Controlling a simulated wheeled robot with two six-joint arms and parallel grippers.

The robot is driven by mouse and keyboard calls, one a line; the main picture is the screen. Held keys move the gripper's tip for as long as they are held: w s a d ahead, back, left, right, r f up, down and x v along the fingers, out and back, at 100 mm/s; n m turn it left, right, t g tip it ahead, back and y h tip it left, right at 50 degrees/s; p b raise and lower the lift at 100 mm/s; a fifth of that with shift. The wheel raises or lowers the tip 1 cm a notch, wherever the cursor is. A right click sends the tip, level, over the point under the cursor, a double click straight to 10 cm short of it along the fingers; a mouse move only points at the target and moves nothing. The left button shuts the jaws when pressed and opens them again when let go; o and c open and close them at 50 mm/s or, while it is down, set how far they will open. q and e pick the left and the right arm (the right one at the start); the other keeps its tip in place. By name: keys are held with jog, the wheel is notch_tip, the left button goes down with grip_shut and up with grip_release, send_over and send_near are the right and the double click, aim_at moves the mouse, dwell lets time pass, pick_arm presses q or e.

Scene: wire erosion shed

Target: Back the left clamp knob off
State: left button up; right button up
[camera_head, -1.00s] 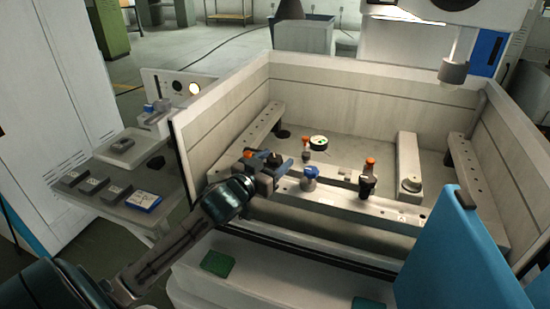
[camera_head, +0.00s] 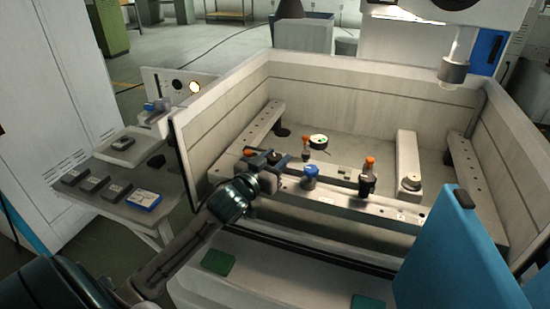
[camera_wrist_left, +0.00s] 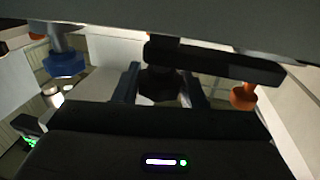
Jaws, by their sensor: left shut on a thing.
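My left gripper (camera_head: 268,163) is at the left end of the front rail, inside the near wall of the tank. In the left wrist view its two fingers (camera_wrist_left: 161,88) are shut on a dark knob (camera_wrist_left: 160,84), the left clamp knob, beneath a dark clamp bar (camera_wrist_left: 225,64). An orange-tipped part (camera_head: 247,152) of this clamp shows just left of the gripper; it also shows in the wrist view (camera_wrist_left: 243,97). In the head view the gripper mostly hides the knob. My right gripper is not in view.
A blue knob (camera_head: 310,171) stands close right of the gripper on the front rail (camera_head: 335,195). Orange-topped posts stand behind (camera_head: 305,143) and farther right (camera_head: 368,165). The tank wall (camera_head: 185,165) rises left. A blue panel (camera_head: 455,255) stands front right.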

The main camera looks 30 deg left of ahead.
pick_arm(q)
jog(key=shift+d+r+n+y, duration=0.1)
jog(key=shift+n+y, duration=0.6)
jog(key=shift+y, duration=0.4)
jog(key=shift+n+y, duration=0.5)
jog(key=shift+y, duration=0.1)
jog(key=n+y, duration=0.1)
jog(key=g+y, duration=0.1)
jog(key=shift+f+n+y+b, duration=0.2)
jog(key=shift+n+y+b, duration=0.1)
jog(key=shift+n+b, duration=0.1)
jog(key=n+g+y+b, duration=0.2)
jog(key=y, duration=0.1)
jog(key=shift+n+g+y+b, duration=0.4)
jog(key=shift+n+y+b, duration=0.3)
jog(key=shift+y, duration=0.4)
jog(key=shift+r+n+g+y+b, duration=0.1)
jog(key=shift+n+g+y+b, duration=0.6)
jog(key=shift+g+b, duration=0.15)
jog(key=shift+g, duration=0.25)
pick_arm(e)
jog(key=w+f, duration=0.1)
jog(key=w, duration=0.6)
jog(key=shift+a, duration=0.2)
pick_arm(q)
jog(key=shift+r, duration=0.1)
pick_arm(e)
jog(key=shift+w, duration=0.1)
